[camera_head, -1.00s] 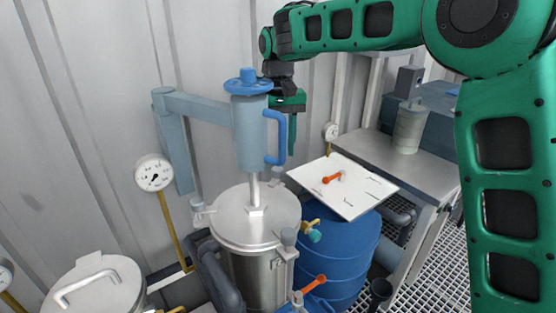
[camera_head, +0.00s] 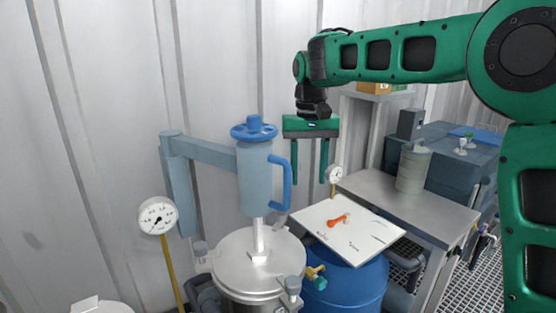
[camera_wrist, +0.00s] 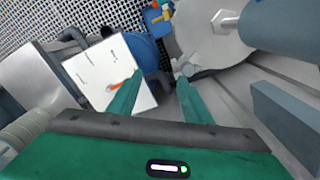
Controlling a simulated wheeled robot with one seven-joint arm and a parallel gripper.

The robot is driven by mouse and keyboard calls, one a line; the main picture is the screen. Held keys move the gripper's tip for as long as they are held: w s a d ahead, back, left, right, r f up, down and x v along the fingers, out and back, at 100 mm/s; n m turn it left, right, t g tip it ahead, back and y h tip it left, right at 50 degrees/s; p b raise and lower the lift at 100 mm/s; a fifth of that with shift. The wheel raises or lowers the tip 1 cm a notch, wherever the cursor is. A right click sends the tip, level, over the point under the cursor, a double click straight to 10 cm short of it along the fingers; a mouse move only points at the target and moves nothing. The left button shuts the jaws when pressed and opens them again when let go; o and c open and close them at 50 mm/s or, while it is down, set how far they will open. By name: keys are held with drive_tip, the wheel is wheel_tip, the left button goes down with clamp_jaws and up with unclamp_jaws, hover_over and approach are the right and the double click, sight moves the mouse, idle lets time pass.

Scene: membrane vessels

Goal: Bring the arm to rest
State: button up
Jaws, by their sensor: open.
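My gripper (camera_head: 310,180) is open and empty in the head view, its two green fingers pointing down. It hangs in the air to the right of the blue lifting column with its handwheel (camera_head: 254,165). The white board (camera_head: 370,243) lies below and to the right of the fingers. In the wrist view my gripper (camera_wrist: 155,95) shows its fingers spread, with nothing between them. The board (camera_wrist: 95,65) and the steel vessel lid (camera_wrist: 205,45) show beyond the fingertips.
An orange-handled part (camera_head: 338,220) lies on the board, above a blue drum (camera_head: 345,290). The steel vessel (camera_head: 235,265) stands below the column. A gauge (camera_head: 158,216) is at the left. A grey bench (camera_head: 440,205) with a stacked cylinder (camera_head: 412,168) is at the right.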

drive_tip(key=s+d+f+m, duration=0.1)
drive_tip(key=s+d, duration=0.3)
drive_tip(key=d, duration=0.4)
drive_tip(key=s+d+m, duration=0.1)
drive_tip(key=s+d, duration=0.2)
drive_tip(key=d, duration=0.5)
drive_tip(key=s+d+f+m, duration=0.2)
drive_tip(key=s+d+f, duration=0.1)
drive_tip(key=s+d, duration=0.45)
drive_tip(key=s+d+f+m, duration=0.1)
drive_tip(key=s+d+f, duration=0.1)
drive_tip(key=s+d, duration=0.5)
drive_tip(key=s+d+f+m, duration=0.1)
drive_tip(key=s+f, duration=0.2)
drive_tip(key=s, duration=0.4)
drive_tip(key=s+d+f, duration=0.1)
drive_tip(key=s+f, duration=0.2)
drive_tip(key=s, duration=0.3)
drive_tip(key=shift+s+f+m, duration=0.3)
drive_tip(key=shift+s+m, duration=0.05)
drive_tip(key=shift+m, duration=0.05)
